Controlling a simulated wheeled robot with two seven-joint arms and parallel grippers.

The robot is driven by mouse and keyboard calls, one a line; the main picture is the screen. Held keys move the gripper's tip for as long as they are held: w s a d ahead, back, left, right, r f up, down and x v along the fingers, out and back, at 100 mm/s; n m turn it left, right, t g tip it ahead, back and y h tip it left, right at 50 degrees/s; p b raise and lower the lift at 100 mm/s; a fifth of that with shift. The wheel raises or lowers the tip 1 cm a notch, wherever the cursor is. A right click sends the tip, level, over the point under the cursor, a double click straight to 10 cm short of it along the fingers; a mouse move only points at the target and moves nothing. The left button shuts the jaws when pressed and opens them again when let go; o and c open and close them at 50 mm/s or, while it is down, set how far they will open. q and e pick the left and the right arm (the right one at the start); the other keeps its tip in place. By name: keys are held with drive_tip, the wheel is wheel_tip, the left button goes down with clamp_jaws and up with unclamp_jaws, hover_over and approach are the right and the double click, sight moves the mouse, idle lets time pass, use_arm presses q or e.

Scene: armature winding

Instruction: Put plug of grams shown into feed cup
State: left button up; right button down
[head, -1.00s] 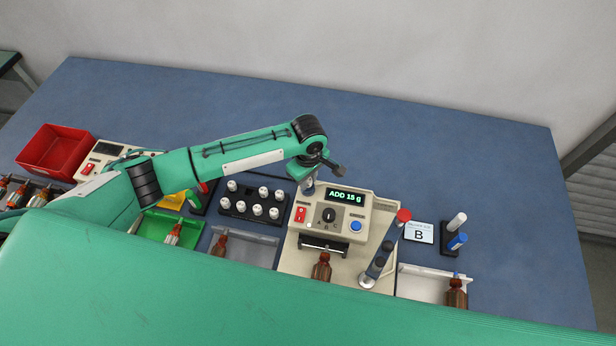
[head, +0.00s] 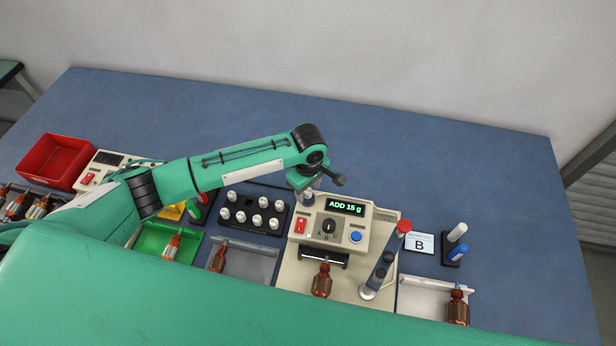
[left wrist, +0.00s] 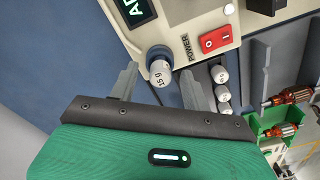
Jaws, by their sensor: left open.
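The cream winding machine (head: 375,245) has a display (head: 345,207) reading "ADD 15 g". A plug marked "15 g" (left wrist: 160,73) with a white end shows in the left wrist view, beside the machine's corner near the red power switch (left wrist: 216,40). It stands in a grey round holder (left wrist: 158,53) that looks like the feed cup. My left gripper (left wrist: 158,88) is open, one finger on each side of the plug, with gaps visible. In the head view the cup (head: 308,198) shows just below my left gripper (head: 303,182). My right gripper is not in view.
A black rack (head: 236,225) holds several white-topped plugs left of the machine; they also show in the left wrist view (left wrist: 220,75). A red bin (head: 55,162), a green tray (head: 150,242) and a "B" card (head: 419,243) stand around. The back of the blue table (head: 420,150) is clear.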

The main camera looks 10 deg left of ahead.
use_arm(q)
wheel_tip(320, 180, up, 13)
drive_tip(key=b, duration=0.3)
drive_tip(key=shift+s, duration=0.1)
idle(0.4)
